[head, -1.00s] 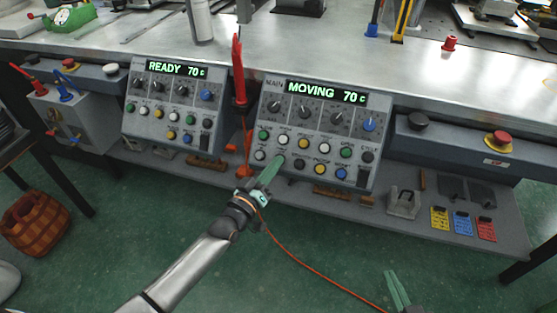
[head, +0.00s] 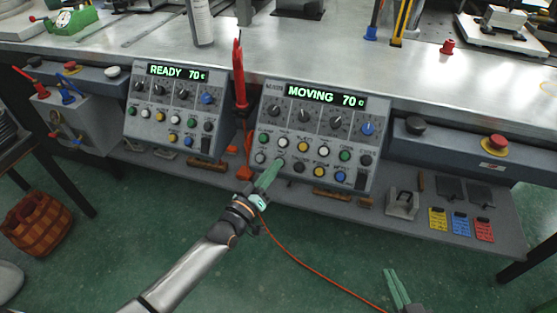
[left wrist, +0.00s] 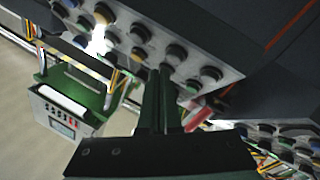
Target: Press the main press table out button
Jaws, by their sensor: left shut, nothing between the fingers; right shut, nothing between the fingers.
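The main press panel (head: 318,120) is the right one of two grey panels, and its green display (head: 325,96) reads "MOVING 70c". It has two rows of coloured buttons; the small labels are mostly too blurred to read, so I cannot tell which is table out. My left gripper (head: 277,164) is shut and empty, with its green fingertips at the lower row, between a white button (head: 260,158) and a black button (head: 298,167). They hide what lies behind; contact is unclear. The left wrist view shows the fingers (left wrist: 160,75) close to the buttons. My right gripper (head: 393,278) is shut and empty, low in view.
The left panel (head: 168,112) reads "READY 70c". A red tool (head: 239,75) stands between the panels. Red emergency button (head: 497,141) is at the right. An orange cable (head: 310,265) hangs below. A wooden bucket (head: 36,222) stands on the floor at left.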

